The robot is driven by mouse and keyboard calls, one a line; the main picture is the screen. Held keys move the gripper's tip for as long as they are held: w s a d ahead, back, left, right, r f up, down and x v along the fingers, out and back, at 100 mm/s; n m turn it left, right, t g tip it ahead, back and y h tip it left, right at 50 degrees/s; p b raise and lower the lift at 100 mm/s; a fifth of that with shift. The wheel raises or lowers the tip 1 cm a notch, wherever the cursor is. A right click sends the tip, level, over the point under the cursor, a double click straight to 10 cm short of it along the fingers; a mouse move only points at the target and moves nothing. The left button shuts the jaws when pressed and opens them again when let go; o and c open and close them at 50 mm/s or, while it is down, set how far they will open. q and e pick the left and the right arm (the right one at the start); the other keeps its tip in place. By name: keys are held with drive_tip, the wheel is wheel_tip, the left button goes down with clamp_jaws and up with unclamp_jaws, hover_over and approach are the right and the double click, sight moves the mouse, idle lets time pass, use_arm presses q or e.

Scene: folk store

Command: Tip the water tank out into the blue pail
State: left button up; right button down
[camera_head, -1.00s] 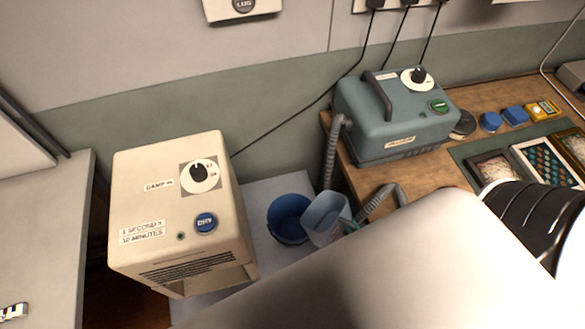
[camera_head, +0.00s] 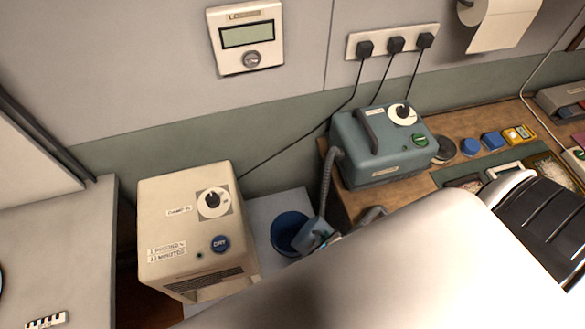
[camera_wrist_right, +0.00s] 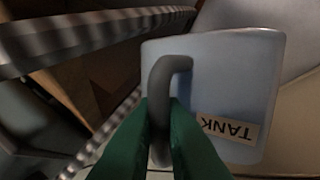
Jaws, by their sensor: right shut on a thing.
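The water tank (camera_head: 312,236) is a pale blue-grey box. In the right wrist view it shows large, with a dark grey handle and a "TANK" label (camera_wrist_right: 226,128). My right gripper (camera_wrist_right: 160,112) has its green fingers shut on that handle. In the head view this gripper (camera_head: 333,238) is small and partly hidden behind my own arm. The blue pail (camera_head: 284,229) stands on a pale surface, left of the tank. The tank looks tilted and overlaps the pail's right side in the picture. The pail's inside looks dark, and I cannot see any water. My left gripper is not in view.
A cream dehumidifier (camera_head: 198,240) with a "DRY" button stands just left of the pail. A teal machine (camera_head: 375,158) with a grey ribbed hose (camera_head: 327,180) stands on the wooden bench, close behind the tank. A white counter (camera_head: 70,250) is at left.

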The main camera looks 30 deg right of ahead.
sight(316, 232)
drive_tip(key=shift+w+a+n+g+h, duration=0.15)
drive_tip(key=shift+w+a+g+h, duration=0.05)
drive_tip(key=shift+w+g, duration=0.2)
drive_tip(key=shift+w+a+n+g+h, duration=0.2)
drive_tip(key=shift+w+g, duration=0.1)
drive_tip(key=shift+w, duration=0.1)
drive_tip(key=shift+w+a+r+g, duration=0.15)
drive_tip(key=shift+w+g, duration=0.1)
drive_tip(key=shift+w, duration=0.15)
drive_tip(key=shift+w+a+r+g, duration=0.15)
drive_tip(key=shift+w+g, duration=0.1)
drive_tip(key=shift+w, duration=0.15)
drive_tip(key=shift+w+a+r+n+g, duration=0.1)
drive_tip(key=shift+w+a+n+g, duration=0.1)
drive_tip(key=shift+w, duration=0.2)
drive_tip(key=shift+w+a+r+n+g, duration=0.1)
drive_tip(key=shift+w+a, duration=0.1)
drive_tip(key=shift+w, duration=0.2)
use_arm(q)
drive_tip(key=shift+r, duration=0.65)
use_arm(e)
drive_tip(key=shift+w+a+f+g+h, duration=0.15)
drive_tip(key=shift+w+f+g+h, duration=0.1)
drive_tip(key=shift+w+g+h, duration=0.15)
drive_tip(key=shift+w+a+f+n+g, duration=0.15)
drive_tip(key=shift+w+n+g, duration=0.1)
drive_tip(key=shift+w+g, duration=0.15)
